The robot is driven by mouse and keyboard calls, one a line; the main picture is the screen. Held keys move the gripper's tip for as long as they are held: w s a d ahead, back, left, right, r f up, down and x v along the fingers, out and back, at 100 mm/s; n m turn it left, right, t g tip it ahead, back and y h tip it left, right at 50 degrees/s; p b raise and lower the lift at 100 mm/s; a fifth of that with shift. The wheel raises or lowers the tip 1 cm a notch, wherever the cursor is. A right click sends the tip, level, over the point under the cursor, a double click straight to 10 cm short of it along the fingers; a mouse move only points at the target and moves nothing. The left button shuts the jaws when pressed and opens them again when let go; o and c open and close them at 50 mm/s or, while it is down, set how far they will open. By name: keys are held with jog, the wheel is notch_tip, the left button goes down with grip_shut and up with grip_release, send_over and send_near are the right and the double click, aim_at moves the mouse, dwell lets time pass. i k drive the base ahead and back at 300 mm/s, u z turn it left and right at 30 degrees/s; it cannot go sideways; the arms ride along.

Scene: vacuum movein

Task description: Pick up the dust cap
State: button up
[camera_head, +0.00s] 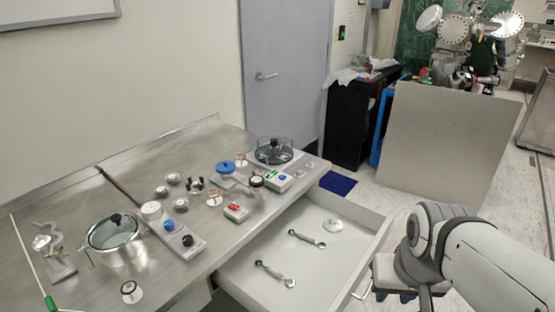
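I cannot tell for certain which piece is the dust cap. A pale round disc (333,225) lies flat in the open drawer at its far end. A blue round cap (225,167) sits on the steel bench among small fittings. Several small metal round pieces, such as one at the bench front (131,291), also stand there. My gripper (398,295) is at the lower right, just outside the drawer's right side and apart from these pieces. Its fingertips are small, dark and partly hidden by my arm, so its opening does not show.
The white drawer (250,293) stands open below the bench and holds two wrenches (307,239) (275,275). The bench (125,179) also carries a glass-lidded pot (113,240) and small switch boxes (178,236). A grey panel (444,145) stands behind my arm.

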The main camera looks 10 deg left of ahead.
aim_at(224, 168)
jog(key=k, duration=1)
jog(key=z, duration=0.75)
jog(key=i, duration=1.35)
jog(key=u, duration=2.1)
